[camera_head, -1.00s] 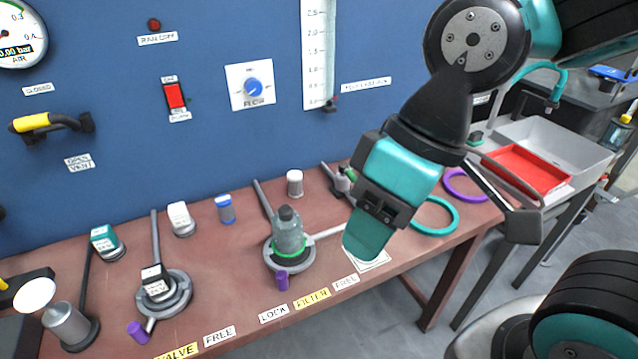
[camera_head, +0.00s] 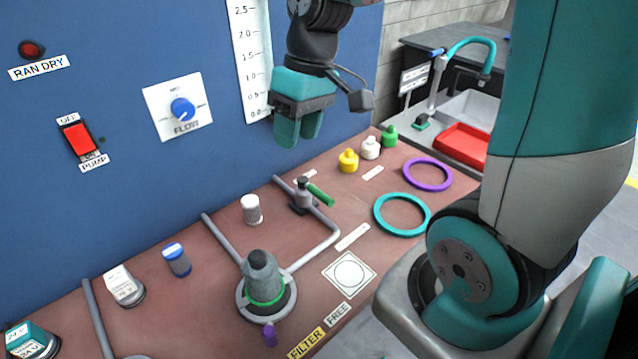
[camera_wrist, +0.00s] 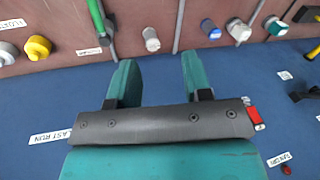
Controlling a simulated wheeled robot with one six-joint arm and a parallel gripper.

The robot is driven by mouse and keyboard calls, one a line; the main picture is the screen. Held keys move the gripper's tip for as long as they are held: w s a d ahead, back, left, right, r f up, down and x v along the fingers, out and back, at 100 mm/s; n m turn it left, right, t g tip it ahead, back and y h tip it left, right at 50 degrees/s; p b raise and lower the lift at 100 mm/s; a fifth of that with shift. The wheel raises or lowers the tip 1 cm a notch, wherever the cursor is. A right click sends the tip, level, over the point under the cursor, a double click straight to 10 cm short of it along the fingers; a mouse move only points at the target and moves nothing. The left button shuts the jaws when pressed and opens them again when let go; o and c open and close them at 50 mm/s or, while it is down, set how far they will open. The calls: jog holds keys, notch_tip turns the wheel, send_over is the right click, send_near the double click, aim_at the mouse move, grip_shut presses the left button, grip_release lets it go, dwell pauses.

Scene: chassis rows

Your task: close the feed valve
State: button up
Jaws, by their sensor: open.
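A small grey valve (camera_head: 301,200) with a green lever (camera_head: 320,194) sits on the grey pipe on the bench. The lever lies roughly in line with the pipe. It also shows at the top left of the wrist view (camera_wrist: 97,16). Small labels lie near it, too small to read, so I cannot confirm its name. My gripper (camera_head: 299,128) is open and empty, fingers pointing down, above and slightly behind the valve near the blue panel. In the wrist view the gripper (camera_wrist: 158,62) has clear space between its fingers, with the lever off to the left.
A white-capped jar (camera_head: 251,209) and a bottle in a ring holder (camera_head: 263,279) stand left of the valve. Teal (camera_head: 402,214) and purple rings lie to the right. The blue panel (camera_head: 200,60) rises behind.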

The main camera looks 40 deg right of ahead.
aim_at(322, 193)
jog(key=w+d+f+m, duration=0.1)
jog(key=w+d+f, duration=0.1)
jog(key=d, duration=0.4)
jog(key=w+d+f+m, duration=0.1)
jog(key=d+f, duration=0.1)
jog(key=d, duration=0.4)
jog(key=shift+h, duration=0.3)
jog(key=a+f, duration=0.1)
jog(key=f, duration=0.4)
jog(key=a+f, duration=0.1)
jog(key=f, duration=0.4)
jog(key=a+f, duration=0.2)
jog(key=f, duration=0.4)
jog(key=shift+w, duration=0.1)
grip_shut()
